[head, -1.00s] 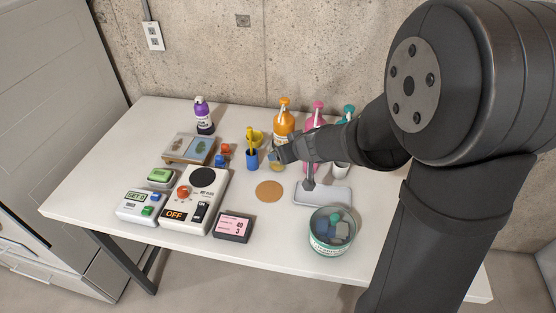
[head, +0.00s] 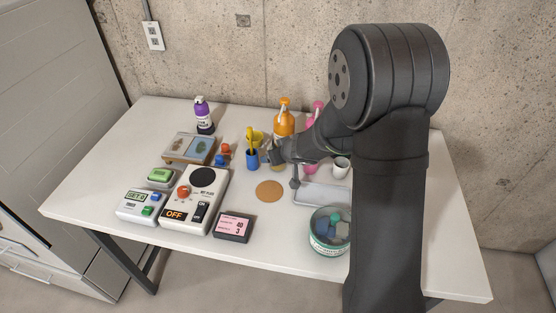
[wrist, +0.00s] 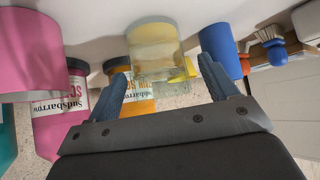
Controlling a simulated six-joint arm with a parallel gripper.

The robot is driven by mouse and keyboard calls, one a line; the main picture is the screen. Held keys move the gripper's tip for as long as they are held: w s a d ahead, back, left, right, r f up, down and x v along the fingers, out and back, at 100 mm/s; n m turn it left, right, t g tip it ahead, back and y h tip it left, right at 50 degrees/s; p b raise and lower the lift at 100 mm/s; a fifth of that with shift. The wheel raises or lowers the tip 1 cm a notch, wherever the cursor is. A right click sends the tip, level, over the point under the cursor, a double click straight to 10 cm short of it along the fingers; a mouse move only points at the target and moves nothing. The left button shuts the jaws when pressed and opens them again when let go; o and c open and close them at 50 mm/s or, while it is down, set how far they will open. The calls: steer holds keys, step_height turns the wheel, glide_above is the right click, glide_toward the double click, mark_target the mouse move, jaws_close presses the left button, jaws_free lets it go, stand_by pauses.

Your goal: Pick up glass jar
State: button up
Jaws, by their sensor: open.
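The glass jar (wrist: 158,48) is clear, with a pale yellowish lower band in the wrist view. It stands in front of my gripper (wrist: 164,82), whose two blue-grey fingers are spread apart. The fingertips lie to either side of the jar's near end in that view; whether they touch it I cannot tell. In the head view my gripper (head: 272,150) is low over the table beside the blue cup, and the jar is mostly hidden behind it.
The blue cup (head: 252,160) with a yellow tool is close on the left. Behind stand an orange bottle (head: 284,123) and a pink bottle (wrist: 62,120). A cork disc (head: 269,191), a grey tray (head: 320,196) and a teal-labelled tub (head: 328,232) lie nearer the front.

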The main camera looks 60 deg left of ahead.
steer(key=shift+a+f, duration=0.25)
steer(key=c, duration=1.2)
steer(key=shift+r, duration=0.25)
steer(key=shift+s+d+r, duration=0.15)
steer(key=shift+r, duration=3.2)
steer(key=shift+s+d, duration=6.65)
steer(key=shift+s, duration=0.05)
